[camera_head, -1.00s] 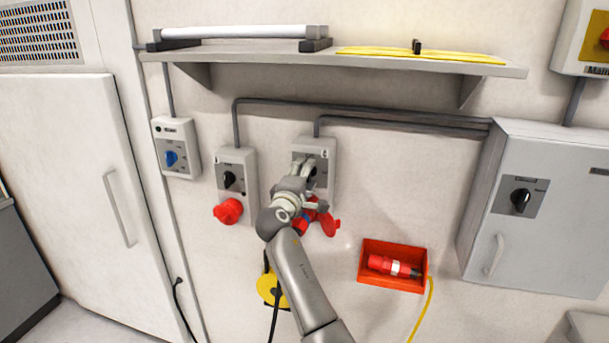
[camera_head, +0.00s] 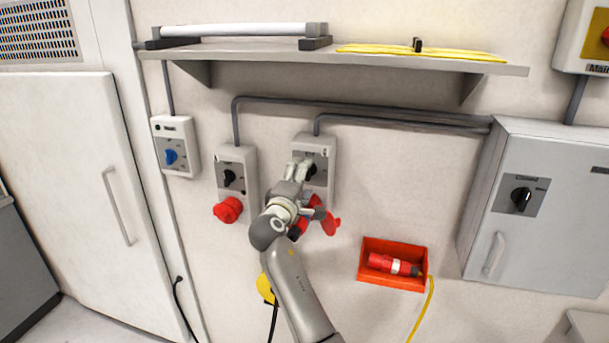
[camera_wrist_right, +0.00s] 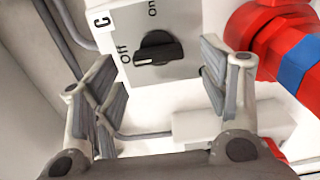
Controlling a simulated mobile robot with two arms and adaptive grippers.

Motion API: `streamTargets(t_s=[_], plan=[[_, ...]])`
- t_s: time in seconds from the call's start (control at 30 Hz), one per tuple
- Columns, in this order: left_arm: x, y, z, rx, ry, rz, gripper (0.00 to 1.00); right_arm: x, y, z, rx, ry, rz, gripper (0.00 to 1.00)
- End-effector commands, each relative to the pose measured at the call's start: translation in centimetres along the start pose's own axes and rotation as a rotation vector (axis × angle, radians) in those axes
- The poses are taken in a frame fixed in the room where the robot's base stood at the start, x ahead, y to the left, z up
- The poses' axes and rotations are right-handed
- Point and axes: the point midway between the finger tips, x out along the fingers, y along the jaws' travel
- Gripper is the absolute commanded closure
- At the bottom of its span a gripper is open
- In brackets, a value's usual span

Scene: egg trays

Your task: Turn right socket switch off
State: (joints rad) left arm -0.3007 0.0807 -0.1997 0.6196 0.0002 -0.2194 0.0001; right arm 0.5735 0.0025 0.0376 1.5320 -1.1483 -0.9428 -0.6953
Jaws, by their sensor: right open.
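The right socket (camera_head: 325,150) is a light grey wall box with a dark rotary switch, partly hidden behind my right gripper (camera_head: 299,170). In the right wrist view, its black switch knob (camera_wrist_right: 157,48) shows between my two fingertips, a little beyond them. The "off" and "on" labels show beside the knob, and its handle lies along the "off" side of the picture, roughly level. My right gripper (camera_wrist_right: 160,85) is open and empty, apart from the knob. The red socket outlet (camera_head: 328,222) hangs below the box, and a red and blue plug part (camera_wrist_right: 285,50) shows at the right finger.
The left socket (camera_head: 236,160) with its black switch and red outlet (camera_head: 229,210) is close on the left. A red bin (camera_head: 393,283) holding a red connector is at lower right. A shelf (camera_head: 340,62) juts out above.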

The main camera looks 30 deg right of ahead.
Motion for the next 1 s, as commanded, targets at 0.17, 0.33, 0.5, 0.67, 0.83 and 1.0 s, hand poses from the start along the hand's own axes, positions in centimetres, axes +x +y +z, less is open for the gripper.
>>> streamTargets(t_s=[0.17, 0.33, 0.5, 0.67, 0.83, 1.0], plan=[[0.0, 0.0, -0.1, 0.0, 0.001, 0.0, 0.32, -4.1, -0.1, -0.1, 0.001, 0.002, -0.001, 0.32], [0.0, 0.1, -0.1, 0.0, 0.001, 0.001, 0.32, -7.0, -0.1, 0.0, 0.0, 0.001, 0.0, 0.32], [0.0, 0.1, -0.1, 0.0, 0.001, 0.001, 0.32, -8.5, 0.0, 0.0, 0.0, -0.001, 0.0, 0.32], [0.0, 0.1, -0.1, 0.0, 0.001, 0.001, 0.32, -8.8, 0.0, 0.1, -0.001, -0.001, 0.001, 0.32], [0.0, 0.1, -0.1, 0.0, 0.001, 0.001, 0.32, -8.8, 0.0, 0.0, -0.001, -0.001, 0.001, 0.32], [0.0, 0.1, -0.1, 0.001, 0.001, 0.001, 0.32, -8.7, 0.0, 0.0, -0.001, -0.001, 0.001, 0.32]])
